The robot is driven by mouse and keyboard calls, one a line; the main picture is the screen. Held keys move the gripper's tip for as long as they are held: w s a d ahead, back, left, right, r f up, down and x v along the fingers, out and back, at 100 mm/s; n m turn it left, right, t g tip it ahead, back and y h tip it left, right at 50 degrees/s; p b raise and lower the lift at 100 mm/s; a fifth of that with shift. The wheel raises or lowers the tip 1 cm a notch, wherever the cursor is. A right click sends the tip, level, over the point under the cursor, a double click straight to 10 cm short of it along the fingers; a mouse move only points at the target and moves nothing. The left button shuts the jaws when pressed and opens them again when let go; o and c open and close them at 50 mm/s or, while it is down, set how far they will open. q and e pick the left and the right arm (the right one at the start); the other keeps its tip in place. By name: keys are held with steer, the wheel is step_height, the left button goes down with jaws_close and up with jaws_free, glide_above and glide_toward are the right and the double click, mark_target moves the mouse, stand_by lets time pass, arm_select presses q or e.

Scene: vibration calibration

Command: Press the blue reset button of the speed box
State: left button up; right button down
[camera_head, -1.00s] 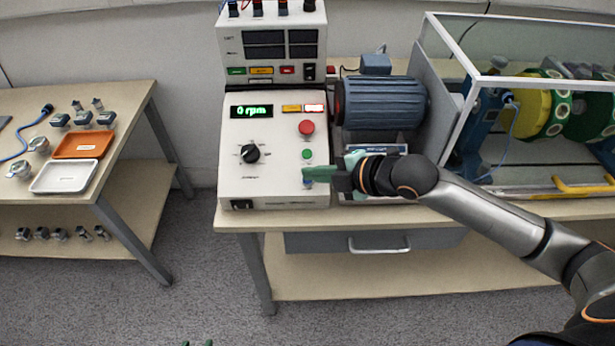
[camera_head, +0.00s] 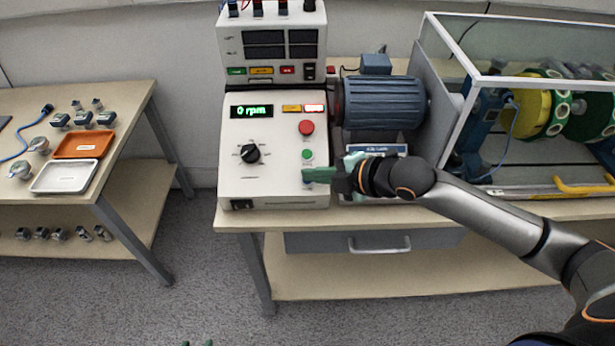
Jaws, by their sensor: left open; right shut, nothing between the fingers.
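The speed box (camera_head: 270,185) is a white box on the bench, with a display reading 0 rpm, a black knob, a red button (camera_head: 306,127) and a green button (camera_head: 307,154). The blue reset button (camera_head: 307,181) is low on its right side, mostly hidden behind my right gripper. My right gripper (camera_head: 308,175) has green fingers, is shut and empty, and its tips are at the blue button; I cannot tell whether they touch it. Only the green tips of my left gripper (camera_head: 197,343) show at the bottom edge, open and away from the bench.
A blue motor (camera_head: 380,102) and a clear-walled guard (camera_head: 445,100) stand right of the speed box. A display unit (camera_head: 270,45) stands behind it. A side table at left holds an orange tray (camera_head: 83,144), a white tray (camera_head: 64,176) and sensors. Floor between is clear.

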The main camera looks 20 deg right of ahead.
steer(key=shift+w+d+f, duration=0.1)
steer(key=shift+w+f, duration=0.05)
steer(key=shift+f, duration=0.25)
stand_by(0.4)
stand_by(0.4)
steer(key=shift+s+r+p, duration=0.3)
steer(key=shift+r+p, duration=0.45)
steer(key=shift+p, duration=0.15)
steer(key=shift+s+r+p, duration=0.2)
steer(key=shift+r+p, duration=0.45)
steer(key=shift+p, duration=0.1)
steer(key=r+p, duration=0.1)
steer(key=s+r+p, duration=0.1)
steer(key=r+p, duration=0.1)
steer(key=p, duration=0.1)
steer(key=shift+s+a+r, duration=0.1)
steer(key=shift+s+a, duration=0.25)
steer(key=shift+a, duration=0.05)
